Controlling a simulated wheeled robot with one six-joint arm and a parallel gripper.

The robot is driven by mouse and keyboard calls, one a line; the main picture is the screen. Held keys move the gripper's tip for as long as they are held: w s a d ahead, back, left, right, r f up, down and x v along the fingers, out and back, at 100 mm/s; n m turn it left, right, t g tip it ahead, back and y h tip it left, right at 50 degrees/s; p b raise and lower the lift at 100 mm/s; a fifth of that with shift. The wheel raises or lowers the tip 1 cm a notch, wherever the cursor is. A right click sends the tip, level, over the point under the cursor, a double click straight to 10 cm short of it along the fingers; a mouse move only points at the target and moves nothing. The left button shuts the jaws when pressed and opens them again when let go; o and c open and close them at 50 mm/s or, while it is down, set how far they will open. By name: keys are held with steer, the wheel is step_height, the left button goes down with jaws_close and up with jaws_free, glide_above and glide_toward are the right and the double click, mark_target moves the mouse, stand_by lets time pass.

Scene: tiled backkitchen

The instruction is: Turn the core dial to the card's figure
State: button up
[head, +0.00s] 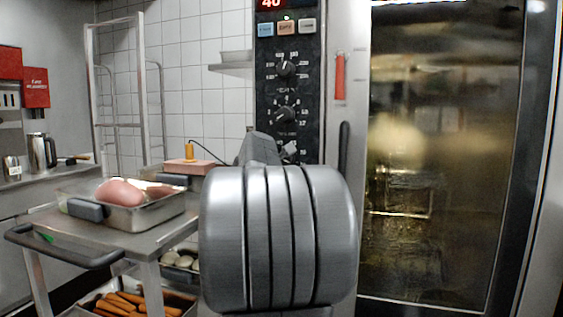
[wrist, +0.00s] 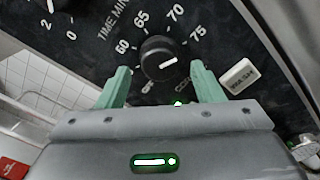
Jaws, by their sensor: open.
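The core dial (wrist: 158,58) is a round black knob with a white pointer line, in the wrist view. Figures 60, 65, 70 and 75 ring it, and part of the word "CORE" shows below right. The pointer line slants toward the right, nearest the 75 side; its exact reading is unclear. My gripper (wrist: 161,70) has two green fingers, open, one on each side of the dial; I cannot tell whether they touch it. In the head view my arm hides most of the lowest dial on the control panel (head: 264,90). I cannot make out a card with a readable figure.
A glass-doored oven (head: 440,170) stands right of the panel. Two upper dials (head: 285,68) and a WASH button (wrist: 238,74) are near. At left, a trolley (head: 150,238) carries a steel pan (head: 140,217) of meat, with carrots (head: 140,303) below.

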steer(key=v, duration=1.1)
steer(key=shift+s+p, duration=0.25)
steer(key=shift+p, duration=0.05)
steer(key=shift+w+r, duration=0.1)
steer(key=x, duration=1.3)
steer(key=shift+w+b, duration=0.3)
steer(key=shift+s, duration=0.1)
